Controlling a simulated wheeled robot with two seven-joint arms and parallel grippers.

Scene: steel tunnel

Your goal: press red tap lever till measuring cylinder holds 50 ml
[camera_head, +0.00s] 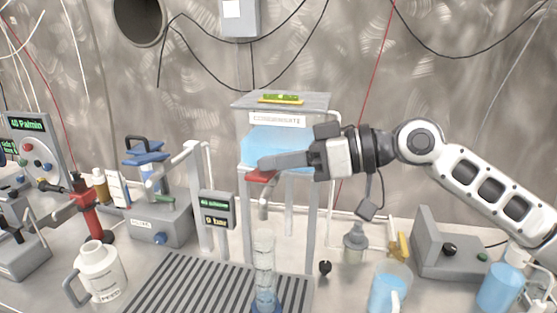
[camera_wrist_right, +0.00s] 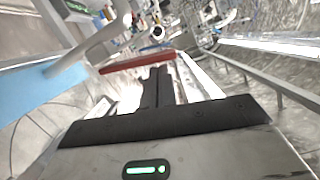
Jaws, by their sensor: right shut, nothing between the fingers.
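The red tap lever (camera_head: 262,175) sticks out at the front of the blue-filled tank (camera_head: 275,148), which is labelled as condensate. It also shows in the right wrist view (camera_wrist_right: 137,63). My right gripper (camera_head: 262,165) is shut and empty. Its fingertips are at the lever, just above it in the head view; I cannot tell whether they touch. In the wrist view the fingertips (camera_wrist_right: 158,70) end close by the lever. The clear measuring cylinder (camera_head: 264,262) stands upright on a blue base below the tap. Its liquid level is too small to read. My left gripper is out of view.
A small display (camera_head: 217,210) stands left of the cylinder. A slotted drain grate (camera_head: 175,285) lies in front. A white jug (camera_head: 99,272) stands at left, a jug of blue liquid (camera_head: 388,289) at right, and a grey device (camera_head: 450,250) farther right.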

